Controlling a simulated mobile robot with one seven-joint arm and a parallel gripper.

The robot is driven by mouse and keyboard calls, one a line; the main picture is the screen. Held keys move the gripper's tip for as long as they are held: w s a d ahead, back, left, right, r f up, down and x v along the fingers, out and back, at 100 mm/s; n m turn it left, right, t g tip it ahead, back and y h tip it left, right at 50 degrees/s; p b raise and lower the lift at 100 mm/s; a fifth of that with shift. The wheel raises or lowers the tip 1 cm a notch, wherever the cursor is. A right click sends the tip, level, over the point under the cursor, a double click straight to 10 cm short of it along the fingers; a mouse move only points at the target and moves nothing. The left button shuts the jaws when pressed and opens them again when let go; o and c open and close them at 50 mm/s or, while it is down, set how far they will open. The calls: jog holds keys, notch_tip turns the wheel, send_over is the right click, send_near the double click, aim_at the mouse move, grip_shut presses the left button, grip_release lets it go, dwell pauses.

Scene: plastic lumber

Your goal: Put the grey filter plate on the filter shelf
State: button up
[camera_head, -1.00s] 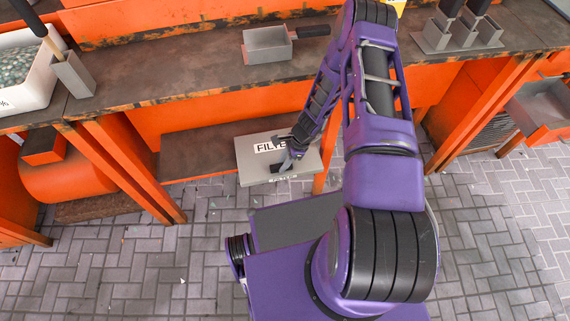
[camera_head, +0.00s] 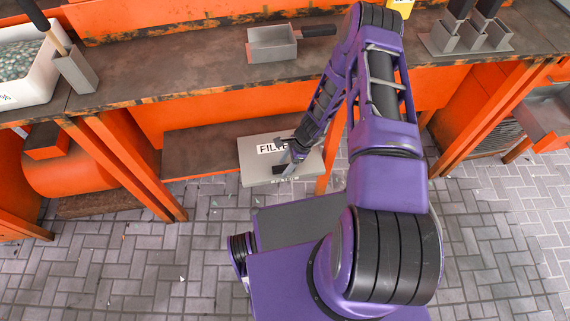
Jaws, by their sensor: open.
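A flat grey slab (camera_head: 255,172) with a white label beginning "FILTE" lies at the right end of a low brown shelf (camera_head: 205,148) under the workbench. More lettering on its front edge is too small to read. I cannot tell whether this slab is the filter plate or part of the filter shelf; no separate plate shows clearly. My gripper (camera_head: 284,168) is open and reaches down over the slab's right half, covering part of the label. A small dark patch shows at the fingers. I cannot tell whether they touch the slab.
The workbench (camera_head: 190,75) above carries a grey open box with a black handle (camera_head: 272,44), a white bin of pellets (camera_head: 25,65) and a grey holder with black-handled tools (camera_head: 465,35). Orange legs (camera_head: 125,170) flank the low shelf. The paved floor in front is clear.

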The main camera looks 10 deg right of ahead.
jog(key=p+v, duration=0.1)
jog(key=v, duration=0.4)
jog(key=shift+w+a, duration=0.1)
jog(key=d, duration=1.2)
jog(key=shift+s+d+r, duration=0.1)
jog(key=shift+s, duration=0.3)
jog(key=shift+r, duration=0.15)
